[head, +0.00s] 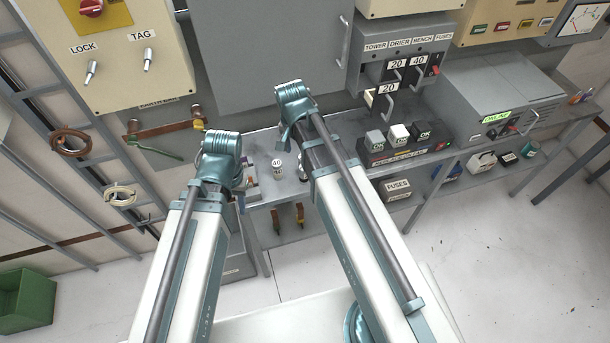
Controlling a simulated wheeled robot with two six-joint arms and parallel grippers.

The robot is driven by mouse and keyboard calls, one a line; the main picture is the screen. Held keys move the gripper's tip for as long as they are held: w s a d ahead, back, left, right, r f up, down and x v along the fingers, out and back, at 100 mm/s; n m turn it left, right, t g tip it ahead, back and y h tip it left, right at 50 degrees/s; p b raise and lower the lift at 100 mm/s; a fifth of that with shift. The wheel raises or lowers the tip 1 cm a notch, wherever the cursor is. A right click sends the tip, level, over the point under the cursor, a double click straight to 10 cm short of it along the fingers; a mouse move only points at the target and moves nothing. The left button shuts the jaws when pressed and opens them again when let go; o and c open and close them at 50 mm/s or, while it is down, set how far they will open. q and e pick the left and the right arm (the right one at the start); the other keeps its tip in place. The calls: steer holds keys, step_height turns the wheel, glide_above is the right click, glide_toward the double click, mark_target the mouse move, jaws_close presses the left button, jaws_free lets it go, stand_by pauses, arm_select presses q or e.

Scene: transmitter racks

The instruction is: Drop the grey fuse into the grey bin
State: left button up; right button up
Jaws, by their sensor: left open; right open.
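A small pale grey-white cylinder marked 40 (277,164) stands on the bench between my two arms; it looks like a fuse. Grey (375,139), white (399,134) and black (424,131) blocks marked OK sit in a row on a dark unit; I cannot tell whether the grey one is the fuse. A grey box labelled FUSES (397,187) is below the bench top. My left gripper (238,177) is open over the bench's left end, mostly hidden by its wrist. My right gripper (303,165) is open, mostly hidden behind its arm, near the cylinder.
A fuse panel with carriers marked 20 and 40 (403,68) is on the wall, one carrier hanging lower. A grey instrument (500,95) stands on the right bench. Several small containers (482,161) sit on the lower shelf. A green bin (26,300) is on the floor at left.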

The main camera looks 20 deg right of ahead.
mark_target(301, 168)
steer(key=shift+w+d+f+b, duration=0.15)
steer(key=shift+f+b, duration=1.25)
steer(key=shift+w+d+f+b, duration=0.1)
steer(key=shift+f+b, duration=1.35)
steer(key=shift+w+d+f+b, duration=0.15)
steer(key=shift+f+b, duration=1.25)
steer(key=f+b, duration=0.1)
steer(key=d+f+b, duration=0.1)
steer(key=f+b, duration=0.3)
steer(key=shift+w+d+f, duration=0.15)
steer(key=shift+w, duration=0.15)
jaws_close()
